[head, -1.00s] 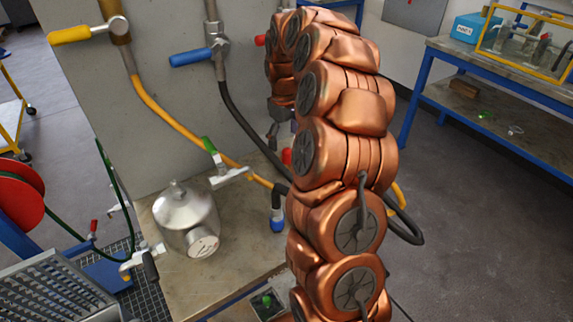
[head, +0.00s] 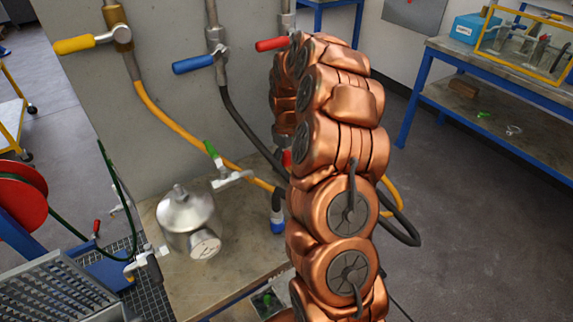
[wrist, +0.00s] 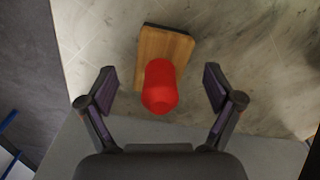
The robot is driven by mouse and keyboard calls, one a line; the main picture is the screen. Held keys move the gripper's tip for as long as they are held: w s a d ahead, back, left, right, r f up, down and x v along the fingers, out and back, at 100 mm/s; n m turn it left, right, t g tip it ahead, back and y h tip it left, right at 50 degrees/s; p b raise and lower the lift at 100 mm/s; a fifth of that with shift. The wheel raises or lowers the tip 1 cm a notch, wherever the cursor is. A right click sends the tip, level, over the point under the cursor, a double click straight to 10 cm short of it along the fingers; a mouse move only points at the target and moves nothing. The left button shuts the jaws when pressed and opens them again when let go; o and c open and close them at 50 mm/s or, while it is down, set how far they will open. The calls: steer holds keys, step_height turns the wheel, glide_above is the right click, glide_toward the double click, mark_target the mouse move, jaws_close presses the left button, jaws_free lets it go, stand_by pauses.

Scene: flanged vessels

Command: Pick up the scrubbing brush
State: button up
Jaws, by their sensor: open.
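The scrubbing brush (wrist: 168,45) appears in the wrist view as a wooden block with a red, rounded grip (wrist: 160,80) pointing toward the camera. It rests on a pale, streaked surface near that surface's edge. My gripper (wrist: 158,86) is open, with one dark finger on each side of the red grip and visible gaps on both sides. How far the fingertips are above the block is hard to tell. In the head view the brush and my gripper are hidden behind my copper-coloured arm.
In the head view a metal vessel (head: 187,212) stands on a bench (head: 175,282), beside a green-handled valve (head: 222,165). An orange hose (head: 160,122) and a black hose (head: 243,128) hang from the wall panel. A blue-framed table (head: 500,73) stands at the right.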

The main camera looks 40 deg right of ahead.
mark_target(287, 152)
steer(key=c, duration=1.3)
steer(key=shift+w+r+b, duration=0.1)
steer(key=shift+r+b, duration=0.2)
steer(key=shift+r, duration=0.3)
step_height(287, 152, up, 2)
steer(key=shift+r+b, duration=0.1)
steer(key=shift+b, duration=0.35)
steer(key=shift+c, duration=0.2)
steer(key=s+d+b, duration=0.1)
steer(key=d+b, duration=0.2)
steer(key=d, duration=1.5)
steer(key=shift+s, duration=0.35)
